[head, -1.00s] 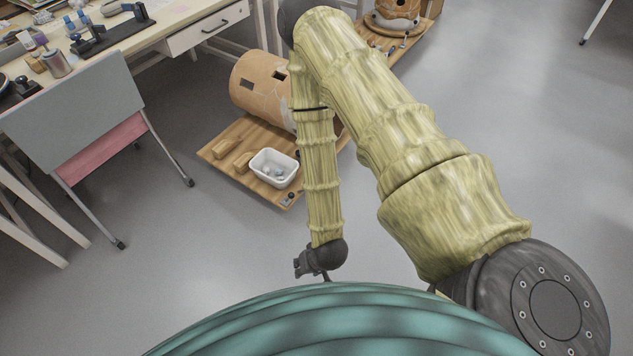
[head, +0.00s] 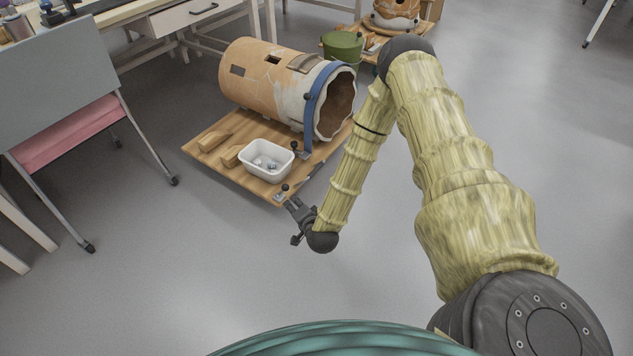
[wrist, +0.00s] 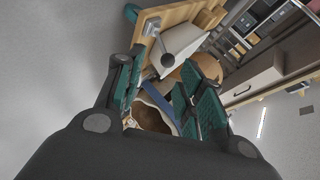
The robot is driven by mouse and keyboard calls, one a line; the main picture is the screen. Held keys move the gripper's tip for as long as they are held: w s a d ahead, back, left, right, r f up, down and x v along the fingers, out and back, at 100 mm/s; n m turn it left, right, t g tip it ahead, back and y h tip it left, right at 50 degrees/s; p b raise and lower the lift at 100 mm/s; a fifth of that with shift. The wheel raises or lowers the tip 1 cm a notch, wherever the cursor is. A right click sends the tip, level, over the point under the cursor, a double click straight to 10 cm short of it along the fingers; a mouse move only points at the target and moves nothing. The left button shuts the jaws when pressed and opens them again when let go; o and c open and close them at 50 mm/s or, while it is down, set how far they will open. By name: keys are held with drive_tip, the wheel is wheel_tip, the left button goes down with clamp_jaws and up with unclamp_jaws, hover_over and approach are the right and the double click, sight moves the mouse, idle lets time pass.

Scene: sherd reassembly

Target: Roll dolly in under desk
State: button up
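The dolly (head: 222,172) is a low wooden board on the floor in the middle of the head view. It carries a large terracotta vessel (head: 262,85) lying on its side under a blue strap (head: 314,100). A black knob (head: 286,187) on a metal fitting stands at its near corner. The desk (head: 150,8), with a white drawer, is at the upper left, beyond the dolly. My gripper (head: 290,222) is open just off the near corner. In the wrist view, its teal fingers (wrist: 165,78) are apart, with a grey knob (wrist: 172,60) showing between them; contact cannot be told.
A white bin (head: 266,160) with small pieces and wooden wedges (head: 214,138) sit on the dolly. A grey chair with a pink seat (head: 70,135) stands left of it. A green bucket (head: 343,46) is behind. Floor is clear in front and at right.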

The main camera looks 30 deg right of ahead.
sight(316, 168)
drive_tip(key=w+d+f+m+t+h+b, duration=0.1)
drive_tip(key=w+d+f+m+h+b, duration=0.1)
drive_tip(key=w+d+m+b, duration=0.3)
drive_tip(key=w+d+f+t+h+b, duration=0.1)
drive_tip(key=d+f+t+h+b, duration=0.2)
drive_tip(key=d, duration=0.5)
drive_tip(key=shift+m+g, duration=0.5)
drive_tip(key=shift+g, duration=0.1)
drive_tip(key=shift+d+r+b+x, duration=0.15)
drive_tip(key=shift+b+x, duration=1.3)
drive_tip(key=shift+x, duration=1.3)
drive_tip(key=shift+d+r+b+x, duration=0.1)
drive_tip(key=shift+r+b+x, duration=0.1)
drive_tip(key=shift+b+x, duration=1.9)
drive_tip(key=shift+w+d+f+p, duration=0.1)
drive_tip(key=shift+w+d+p, duration=0.15)
drive_tip(key=shift+w+p, duration=0.35)
drive_tip(key=shift+c, duration=0.3)
drive_tip(key=shift+s, duration=0.15)
clamp_jaws()
